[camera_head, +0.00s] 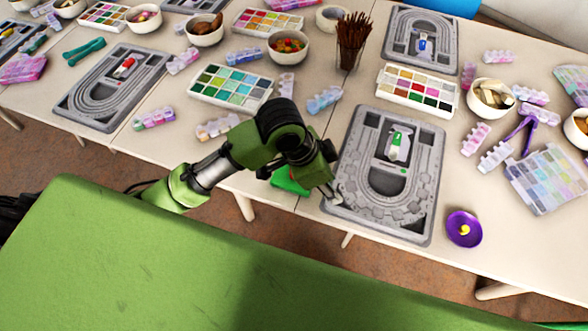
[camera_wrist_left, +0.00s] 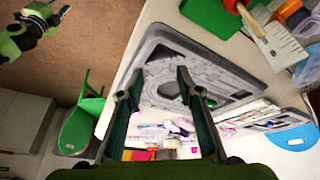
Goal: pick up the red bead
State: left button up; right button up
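A small red object (camera_wrist_left: 231,5) shows at the top edge of the left wrist view, by a green mat (camera_wrist_left: 208,14); I cannot tell if it is the red bead. The mat also shows in the head view (camera_head: 289,181), partly behind my left arm. My left gripper (camera_head: 332,190) is at the left edge of the near grey bead board (camera_head: 345,205). In the left wrist view its two fingers (camera_wrist_left: 158,76) are apart with nothing held between them. A green and black arm part, probably my right arm, shows at the upper left; its fingers are too unclear to read.
A purple saucer (camera_head: 457,239) with a yellow bead stands right of the near board. A bowl of mixed beads (camera_head: 289,58), a brush cup (camera_head: 350,57), palettes and bead boxes crowd the tables behind. A green surface (camera_head: 150,260) fills the front of the head view.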

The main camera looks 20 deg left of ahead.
pick_arm(q)
jog(key=w+a+r+m+g+y, duration=0.2)
jog(key=w+a+r+m+y, duration=0.25)
jog(key=a+r, duration=0.6)
jog(key=shift+n, duration=0.45)
notch_tip(320, 180, down, 9)
jog(key=shift+a+r, duration=0.1)
jog(key=shift+s+d+f+p, duration=0.15)
jog(key=shift+f+p, duration=0.2)
jog(key=shift+f, duration=1.15)
jog(key=shift+w+d+f+p, duration=0.1)
jog(key=shift+f+p, duration=0.2)
jog(key=shift+f, duration=1.15)
jog(key=c, duration=0.7)
